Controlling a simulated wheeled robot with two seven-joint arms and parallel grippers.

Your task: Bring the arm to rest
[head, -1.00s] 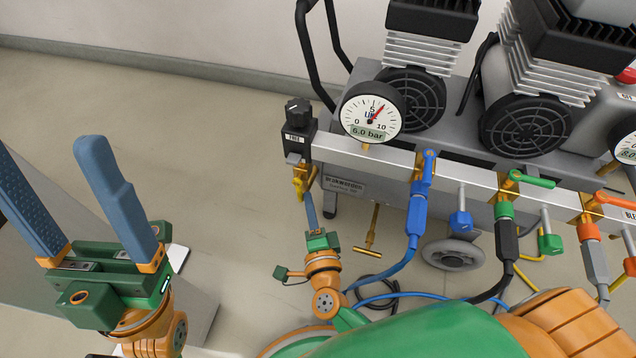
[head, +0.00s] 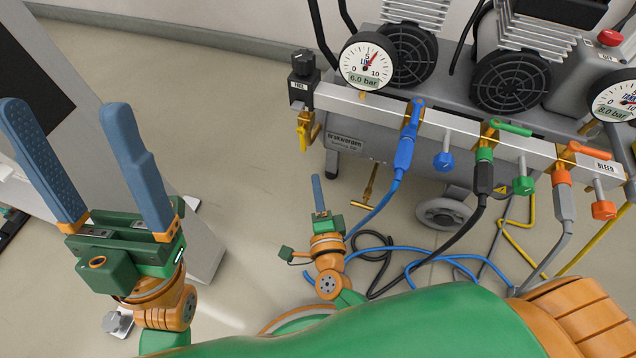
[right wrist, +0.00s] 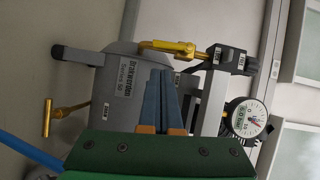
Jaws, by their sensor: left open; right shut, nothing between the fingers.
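My left gripper (head: 90,165) is at the left of the head view, its two blue fingers spread apart with nothing between them. My right gripper (head: 318,190) is small in the head view, below the left end of the compressor's manifold and apart from it. In the right wrist view its blue fingers (right wrist: 161,98) lie together, shut and empty. Behind them in that view are the compressor's grey tank (right wrist: 118,75) and a yellow valve handle (right wrist: 168,48). Part of my right arm fills the bottom of the head view and hides the floor there.
The manifold (head: 455,130) carries a gauge (head: 366,62), a blue valve (head: 412,115), a green valve (head: 510,128) and an orange valve (head: 588,150). Hoses (head: 400,255) run down onto the floor. A grey panel (head: 110,120) stands behind my left gripper. Floor between (head: 235,150) is clear.

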